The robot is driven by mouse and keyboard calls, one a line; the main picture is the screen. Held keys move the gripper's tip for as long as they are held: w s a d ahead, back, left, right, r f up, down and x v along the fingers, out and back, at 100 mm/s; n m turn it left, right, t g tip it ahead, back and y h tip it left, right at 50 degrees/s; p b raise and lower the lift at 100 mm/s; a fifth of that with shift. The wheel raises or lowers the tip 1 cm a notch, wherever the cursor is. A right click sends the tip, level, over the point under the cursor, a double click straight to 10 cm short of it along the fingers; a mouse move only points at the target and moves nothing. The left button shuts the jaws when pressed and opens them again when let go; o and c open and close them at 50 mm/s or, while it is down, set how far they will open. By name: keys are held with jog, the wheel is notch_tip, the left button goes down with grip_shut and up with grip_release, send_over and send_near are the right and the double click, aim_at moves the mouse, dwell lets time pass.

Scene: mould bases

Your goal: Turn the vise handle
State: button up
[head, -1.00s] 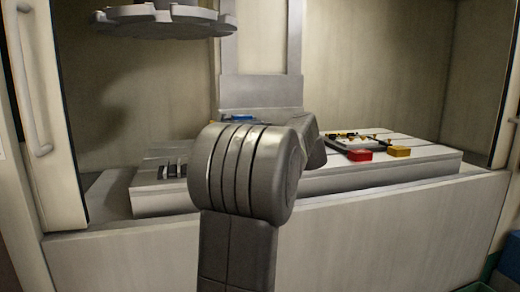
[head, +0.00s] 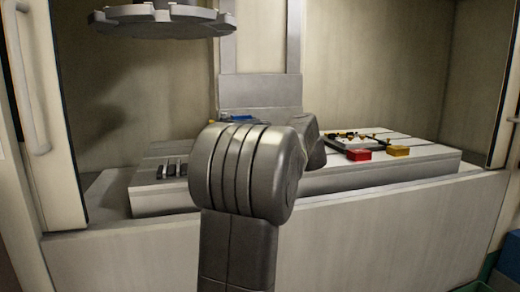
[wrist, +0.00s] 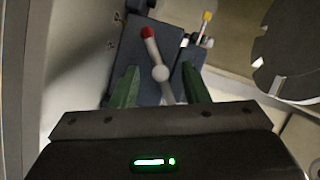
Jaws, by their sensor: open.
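The vise (wrist: 150,55) is a dark blue block in the wrist view. Its handle (wrist: 153,50) is a pale grey lever with a red knob (wrist: 147,33) at its far end and a round pale hub (wrist: 160,73). My gripper (wrist: 160,67) is open, with one green finger on each side of the handle's hub end. The red knob lies beyond the fingertips. I cannot tell whether either finger touches the handle. In the head view my arm hides the gripper and most of the vise; a small blue part (head: 238,118) shows behind it.
A slotted machine table (head: 420,160) carries a plate with red (head: 358,155) and yellow (head: 398,151) blocks at right and dark clamps (head: 172,170) at left. A round tool carousel (head: 165,22) hangs above. Open enclosure doors (head: 45,110) flank the opening.

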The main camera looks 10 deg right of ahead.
jog(key=p+v, duration=0.2)
jog(key=v, duration=1.1)
jog(key=shift+s, duration=0.4)
jog(key=shift+d, duration=0.15)
